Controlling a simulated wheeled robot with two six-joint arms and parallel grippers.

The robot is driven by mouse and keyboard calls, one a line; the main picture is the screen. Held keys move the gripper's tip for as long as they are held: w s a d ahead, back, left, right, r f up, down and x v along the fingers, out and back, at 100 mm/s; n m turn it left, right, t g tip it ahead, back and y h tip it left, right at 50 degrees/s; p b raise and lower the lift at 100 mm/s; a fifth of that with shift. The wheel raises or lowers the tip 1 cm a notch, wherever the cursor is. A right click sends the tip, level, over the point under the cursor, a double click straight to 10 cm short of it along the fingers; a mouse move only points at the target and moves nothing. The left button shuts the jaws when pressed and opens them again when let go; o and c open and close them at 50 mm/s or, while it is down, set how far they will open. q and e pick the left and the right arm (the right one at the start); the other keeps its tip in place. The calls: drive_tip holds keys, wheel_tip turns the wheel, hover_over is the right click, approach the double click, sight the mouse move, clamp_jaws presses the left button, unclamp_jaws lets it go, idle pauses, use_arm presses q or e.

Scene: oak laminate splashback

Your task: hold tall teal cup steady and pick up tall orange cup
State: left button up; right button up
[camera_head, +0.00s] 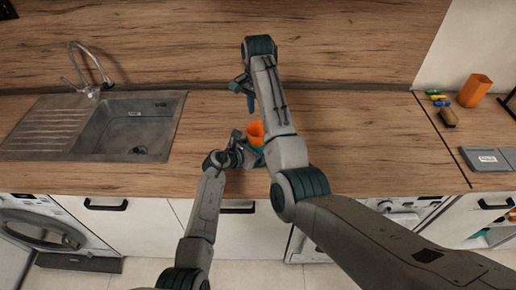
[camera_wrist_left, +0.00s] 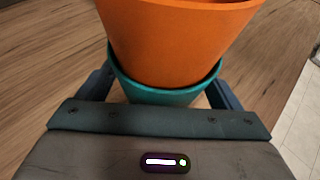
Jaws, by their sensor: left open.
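The orange cup (camera_head: 256,129) stands nested inside the teal cup (camera_head: 262,157) on the counter; both show large in the left wrist view, orange (camera_wrist_left: 175,40) above the teal rim (camera_wrist_left: 160,96). My left gripper (camera_head: 243,146) is open, with one finger on either side of the teal cup. Whether the fingers touch it I cannot tell. My right gripper (camera_head: 247,93) hangs fingers down behind and left of the cups, apart from them. Its jaw opening is too small to make out. My right forearm hides part of the cups' right side in the head view.
The sink (camera_head: 127,128) with its tap (camera_head: 91,75) lies at the left. Another orange cup (camera_head: 474,90), small coloured items (camera_head: 438,98), a brown object (camera_head: 448,117) and a grey device (camera_head: 488,159) are at the right. The counter (camera_head: 370,140) right of my forearm is clear.

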use_arm(q)
drive_tip(key=c, duration=1)
drive_tip(key=shift+c, duration=0.2)
